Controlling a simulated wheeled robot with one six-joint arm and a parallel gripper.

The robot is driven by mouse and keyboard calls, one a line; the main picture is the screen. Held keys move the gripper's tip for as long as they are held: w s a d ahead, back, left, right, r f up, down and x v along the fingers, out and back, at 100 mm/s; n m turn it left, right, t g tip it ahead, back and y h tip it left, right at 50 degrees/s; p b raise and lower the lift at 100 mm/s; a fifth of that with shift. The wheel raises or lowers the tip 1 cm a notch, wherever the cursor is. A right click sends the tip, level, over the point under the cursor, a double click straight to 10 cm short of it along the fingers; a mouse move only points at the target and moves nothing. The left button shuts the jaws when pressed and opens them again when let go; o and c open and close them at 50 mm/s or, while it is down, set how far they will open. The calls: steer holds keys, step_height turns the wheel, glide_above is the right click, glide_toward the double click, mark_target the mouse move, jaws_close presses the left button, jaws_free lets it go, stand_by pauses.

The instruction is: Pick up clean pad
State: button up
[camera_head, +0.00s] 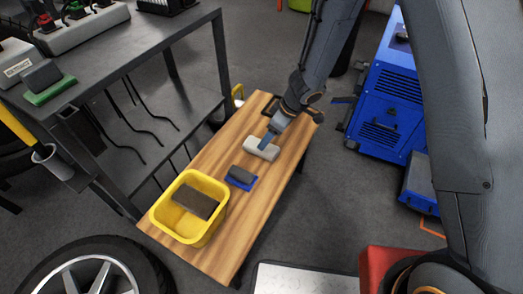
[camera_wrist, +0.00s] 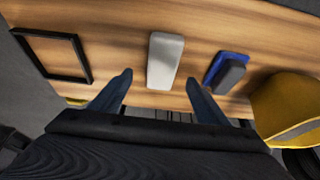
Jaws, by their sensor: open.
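A pale, off-white pad (camera_head: 262,149) lies on the wooden bench, and it looks like the clean pad. In the wrist view the pale pad (camera_wrist: 165,58) lies between and beyond my two fingertips. My gripper (camera_head: 268,138) is open and empty, close over the pad's far side in the head view; its fingers (camera_wrist: 158,78) stand apart in the wrist view. I cannot tell whether they touch the pad. A dark grey pad on a blue base (camera_head: 241,177) lies beside it; the same blue-based pad is in the wrist view (camera_wrist: 226,73).
A yellow bin (camera_head: 216,223) holding a dark pad (camera_head: 195,201) stands at the bench's near end. A black square frame (camera_wrist: 80,57) lies on the bench's other side. A metal table (camera_head: 130,70) with a green-based pad (camera_head: 45,82) borders the bench. A blue machine (camera_head: 385,110) stands right.

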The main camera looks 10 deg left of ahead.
steer(key=b+x, duration=0.3)
steer(key=x, duration=0.3)
steer(key=shift+s+a+f, duration=0.15)
steer(key=shift+f, duration=0.1)
steer(key=c, duration=1.1)
steer(key=shift+c, duration=0.2)
steer(key=shift+r, duration=0.15)
